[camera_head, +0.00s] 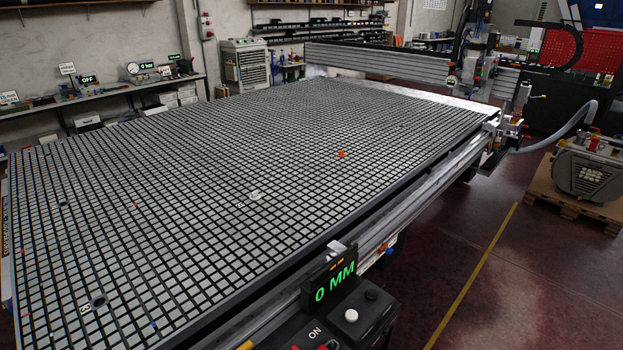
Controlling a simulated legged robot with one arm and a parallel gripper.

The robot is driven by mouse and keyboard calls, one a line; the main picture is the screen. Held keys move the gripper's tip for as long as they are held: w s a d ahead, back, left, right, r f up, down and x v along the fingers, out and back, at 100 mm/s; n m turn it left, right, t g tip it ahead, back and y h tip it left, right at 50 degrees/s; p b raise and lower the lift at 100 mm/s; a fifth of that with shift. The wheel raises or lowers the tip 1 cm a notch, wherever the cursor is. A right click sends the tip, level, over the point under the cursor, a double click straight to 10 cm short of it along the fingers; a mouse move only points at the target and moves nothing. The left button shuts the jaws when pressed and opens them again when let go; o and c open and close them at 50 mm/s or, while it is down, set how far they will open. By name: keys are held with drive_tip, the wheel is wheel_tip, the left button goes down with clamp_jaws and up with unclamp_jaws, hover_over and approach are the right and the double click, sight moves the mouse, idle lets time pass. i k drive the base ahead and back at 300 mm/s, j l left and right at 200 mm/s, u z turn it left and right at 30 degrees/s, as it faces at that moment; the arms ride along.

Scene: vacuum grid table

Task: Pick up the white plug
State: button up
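A small whitish object (256,196), which looks like the white plug, lies on the grid table (130,230) near its middle. It is too small to make out its shape. A round white knob (351,315) sits on the black control box at the table's near edge. My gripper is not in view.
An orange piece (341,153) lies on the grid, right of and beyond the whitish object. A display reading 0 MM (335,281) stands at the near edge. A gantry beam (380,62) crosses the far end. The red floor (480,260) to the right is mostly clear.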

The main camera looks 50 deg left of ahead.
sight(254, 197)
drive_tip(key=i+u, duration=0.1)
drive_tip(key=i, duration=0.5)
drive_tip(key=i+u, duration=0.15)
drive_tip(key=i, duration=0.45)
drive_tip(key=i+l+u, duration=0.1)
drive_tip(key=i, duration=0.45)
drive_tip(key=i+j+u, duration=0.15)
drive_tip(key=i+u, duration=0.15)
drive_tip(key=u, duration=0.15)
drive_tip(key=i+u, duration=0.3)
drive_tip(key=u, duration=0.2)
drive_tip(key=i+l+u, duration=0.1)
drive_tip(key=i+u, duration=0.35)
drive_tip(key=i+l+u, duration=0.15)
drive_tip(key=u, duration=0.3)
drive_tip(key=i+u, duration=0.7)
drive_tip(key=i, duration=0.2)
